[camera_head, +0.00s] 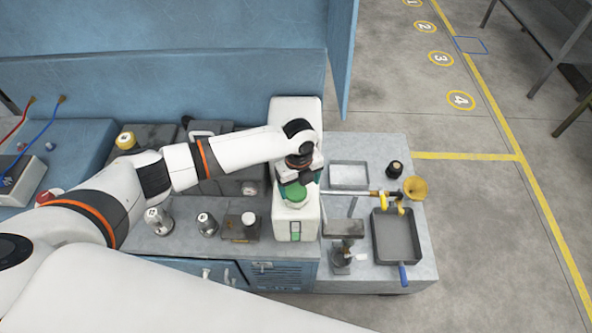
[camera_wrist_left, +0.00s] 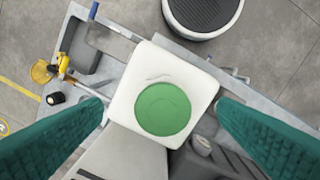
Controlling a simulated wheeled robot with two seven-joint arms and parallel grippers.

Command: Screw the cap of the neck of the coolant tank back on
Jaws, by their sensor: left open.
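The white coolant tank (camera_head: 295,225) stands upright at the right part of the bench, with a green label on its front. Its green cap (camera_head: 296,194) is on top at the neck; I cannot tell how tightly it sits. The cap shows as a flat green disc in the left wrist view (camera_wrist_left: 162,109), on the white tank top (camera_wrist_left: 195,75). My left gripper (camera_head: 299,180) is over the cap, pointing down. Its teal fingers are open, one on each side of the cap and apart from it. My right gripper is not in view.
Right of the tank are a grey tray (camera_head: 398,240) with a blue handle, a yellow funnel (camera_head: 415,188), a black-capped bottle (camera_head: 394,169) and a shallow metal tray (camera_head: 349,175). A blue wall is behind.

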